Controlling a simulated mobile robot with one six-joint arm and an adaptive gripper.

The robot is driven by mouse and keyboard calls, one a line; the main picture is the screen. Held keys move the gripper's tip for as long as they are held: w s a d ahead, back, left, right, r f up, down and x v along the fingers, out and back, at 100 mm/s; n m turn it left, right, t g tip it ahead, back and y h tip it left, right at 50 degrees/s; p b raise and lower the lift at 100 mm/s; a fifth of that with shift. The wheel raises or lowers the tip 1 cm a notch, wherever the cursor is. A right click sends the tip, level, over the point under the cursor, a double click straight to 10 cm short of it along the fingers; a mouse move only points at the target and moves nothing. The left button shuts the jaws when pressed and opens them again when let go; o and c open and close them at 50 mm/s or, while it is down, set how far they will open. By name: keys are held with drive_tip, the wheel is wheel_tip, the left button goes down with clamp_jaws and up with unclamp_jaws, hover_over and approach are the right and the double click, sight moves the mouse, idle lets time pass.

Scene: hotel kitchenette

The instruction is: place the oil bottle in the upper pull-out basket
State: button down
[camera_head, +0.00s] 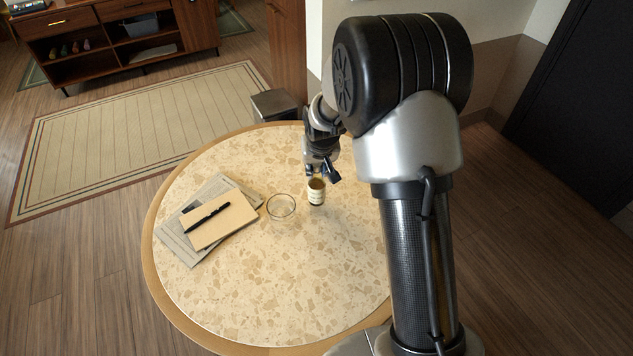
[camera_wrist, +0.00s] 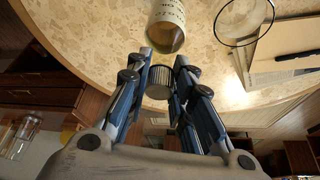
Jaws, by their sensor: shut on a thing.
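The oil bottle (camera_head: 316,192) is small and amber with a pale label. It stands upright on the round table, right of a clear glass bowl. My gripper (camera_head: 320,174) is above it, at its top. In the wrist view my gripper (camera_wrist: 162,66) has its blue-grey fingers on either side of the ribbed grey cap, shut on it. The bottle's amber shoulder and label (camera_wrist: 168,14) show beyond the fingertips. Whether the base touches the table is hard to tell. No pull-out basket can be made out in either view.
The round speckled table (camera_head: 270,290) also holds the glass bowl (camera_head: 281,207) and a notebook (camera_head: 222,222) with a black pen on papers. A dark grey box (camera_head: 275,105) stands behind the table. A wooden shelf unit (camera_head: 110,40) is at the back left. The table's front is clear.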

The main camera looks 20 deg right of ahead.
sight(317, 176)
drive_tip(key=shift+f+b, duration=0.7)
drive_tip(key=shift+f, duration=1.6)
drive_tip(key=shift+f, duration=0.1)
drive_tip(key=c, duration=1.4)
unclamp_jaws()
